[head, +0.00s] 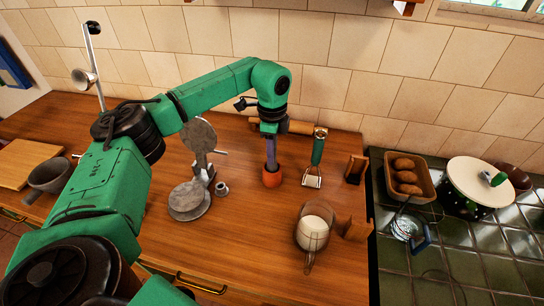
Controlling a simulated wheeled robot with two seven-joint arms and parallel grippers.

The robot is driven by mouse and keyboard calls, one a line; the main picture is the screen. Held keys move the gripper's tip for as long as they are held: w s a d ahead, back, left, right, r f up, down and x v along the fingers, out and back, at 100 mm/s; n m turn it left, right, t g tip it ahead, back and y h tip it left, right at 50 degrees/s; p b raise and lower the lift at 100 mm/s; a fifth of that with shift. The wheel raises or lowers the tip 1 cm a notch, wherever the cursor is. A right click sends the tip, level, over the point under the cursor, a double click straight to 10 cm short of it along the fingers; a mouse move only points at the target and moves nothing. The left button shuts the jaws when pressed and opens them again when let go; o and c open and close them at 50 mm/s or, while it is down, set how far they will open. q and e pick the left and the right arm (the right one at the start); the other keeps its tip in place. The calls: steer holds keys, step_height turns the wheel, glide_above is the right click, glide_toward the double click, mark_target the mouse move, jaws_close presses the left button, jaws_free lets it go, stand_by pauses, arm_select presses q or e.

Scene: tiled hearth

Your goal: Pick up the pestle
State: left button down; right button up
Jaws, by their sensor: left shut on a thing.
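My left gripper (270,132) points down over the wooden counter and is shut on the upper part of a slim purple-grey rod, which I take to be the pestle (271,155). The pestle is near upright. Its lower end meets a small orange-red cup-like piece (272,180); I cannot tell whether it stands inside this piece or is joined to it. The fingers hide the pestle's top. My right gripper is not in view.
A round metal press (188,197) stands open left of the pestle. A grey mortar-like bowl (48,175) is far left. The front middle counter is clear.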

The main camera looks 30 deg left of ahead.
arm_select(q)
step_height(320, 180, up, 12)
steer(key=shift+f+b, duration=0.25)
steer(key=shift+b, duration=0.9)
step_height(320, 180, up, 8)
steer(key=p, duration=0.2)
steer(key=shift+f, duration=0.15)
steer(key=shift+f, duration=0.1)
